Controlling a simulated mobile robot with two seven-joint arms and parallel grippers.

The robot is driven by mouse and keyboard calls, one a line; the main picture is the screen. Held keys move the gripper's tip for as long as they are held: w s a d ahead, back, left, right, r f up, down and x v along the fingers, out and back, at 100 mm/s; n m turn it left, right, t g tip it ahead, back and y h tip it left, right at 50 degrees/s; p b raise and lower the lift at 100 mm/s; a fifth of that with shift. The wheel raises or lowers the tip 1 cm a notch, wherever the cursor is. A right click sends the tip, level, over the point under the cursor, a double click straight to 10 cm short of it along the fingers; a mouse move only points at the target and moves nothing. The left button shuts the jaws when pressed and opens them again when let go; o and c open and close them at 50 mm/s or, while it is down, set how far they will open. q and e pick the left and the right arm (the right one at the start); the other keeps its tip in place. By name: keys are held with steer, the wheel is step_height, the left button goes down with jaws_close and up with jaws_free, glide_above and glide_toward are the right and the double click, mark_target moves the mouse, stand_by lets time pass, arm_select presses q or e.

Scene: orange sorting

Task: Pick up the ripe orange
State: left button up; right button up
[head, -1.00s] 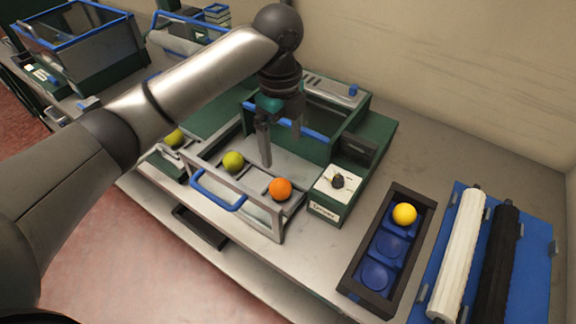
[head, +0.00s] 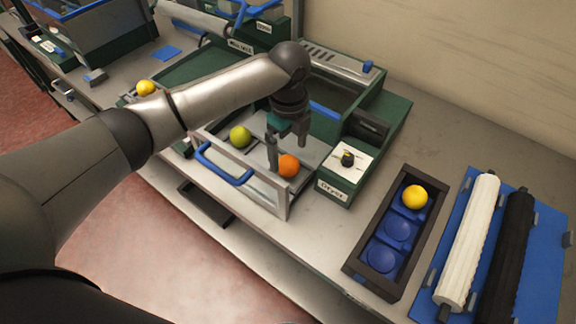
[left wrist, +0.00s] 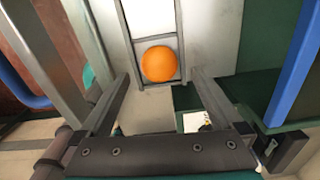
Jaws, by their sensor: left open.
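The ripe orange (head: 289,166) sits in the right part of a clear-fronted metal tray with a blue handle. It also shows in the left wrist view (left wrist: 159,64), between the two fingers and beyond their tips. My left gripper (head: 287,147) is open and empty, pointing down just above and beside the orange. In the left wrist view my left gripper (left wrist: 165,84) has its fingers spread apart, with a gap to the orange. A yellow-green fruit (head: 240,137) lies in the same tray, left of the orange. My right gripper is not in view.
The metal tray's blue handle (head: 222,166) sticks out at the front. A labelled box with a black knob (head: 348,159) stands right of the tray. A dark rack (head: 350,262) holds a yellow fruit (head: 415,197) and has free blue cups. Another yellow-orange fruit (head: 147,88) lies far left.

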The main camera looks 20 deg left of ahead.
mark_target(288, 159)
arm_select(q)
steer(key=shift+a+f, duration=0.1)
steer(key=shift+f, duration=1.45)
steer(key=shift+c, duration=0.2)
steer(key=shift+r, duration=0.1)
steer(key=c, duration=1.4)
